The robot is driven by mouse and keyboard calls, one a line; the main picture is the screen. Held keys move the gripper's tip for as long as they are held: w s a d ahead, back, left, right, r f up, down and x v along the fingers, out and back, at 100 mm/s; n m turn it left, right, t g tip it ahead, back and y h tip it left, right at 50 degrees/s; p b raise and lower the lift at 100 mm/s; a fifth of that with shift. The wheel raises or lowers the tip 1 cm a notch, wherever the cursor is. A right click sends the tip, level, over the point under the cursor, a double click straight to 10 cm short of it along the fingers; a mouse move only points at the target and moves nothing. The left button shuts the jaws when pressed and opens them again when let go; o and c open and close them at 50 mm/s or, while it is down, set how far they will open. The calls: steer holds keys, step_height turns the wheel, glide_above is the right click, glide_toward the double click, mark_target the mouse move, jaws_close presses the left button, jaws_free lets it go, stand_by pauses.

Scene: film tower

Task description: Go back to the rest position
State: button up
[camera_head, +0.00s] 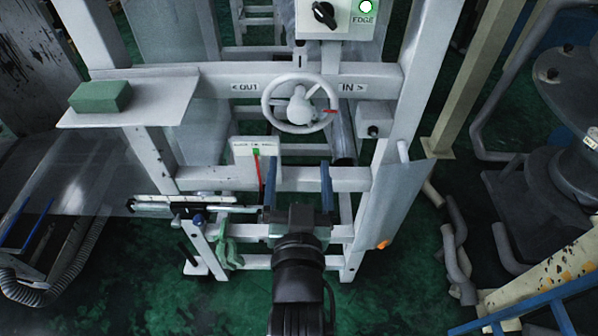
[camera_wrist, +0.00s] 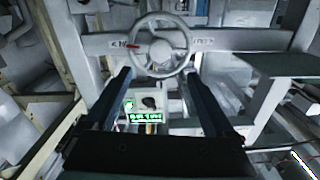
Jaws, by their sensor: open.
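My gripper (camera_head: 298,174) is open, with its two blue-grey fingers apart and nothing between them. In the head view it is low in front of the white machine frame, below the white handwheel (camera_head: 299,107). The handwheel has a red mark on its rim and sits between the OUT and IN labels. In the wrist view the open fingers of my gripper (camera_wrist: 158,76) point towards the handwheel (camera_wrist: 158,49). A gap shows between the fingertips and the wheel in the head view.
A green block (camera_head: 100,97) lies on a pale shelf (camera_head: 152,106) at left. A control box (camera_head: 321,17) with a black knob and a lit green lamp is above the wheel. A green cloth (camera_head: 228,246) hangs on the lower frame. Pipes (camera_head: 456,252) lie on the floor at right.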

stand_by(0.4)
step_height(320, 180, up, 24)
steer(key=f+t, duration=0.1)
steer(key=t, duration=0.4)
steer(key=s+r+t, duration=0.1)
steer(key=s+r, duration=0.2)
steer(key=r, duration=0.4)
steer(key=s+r+n+t, duration=0.1)
steer(key=s+r+t, duration=0.1)
steer(key=r, duration=0.4)
steer(key=s+r+t, duration=0.1)
steer(key=s+r, duration=0.3)
steer(key=r, duration=0.3)
steer(key=shift+s+d+r, duration=0.15)
steer(key=shift+s+r, duration=0.2)
steer(key=shift+f, duration=0.15)
stand_by(0.9)
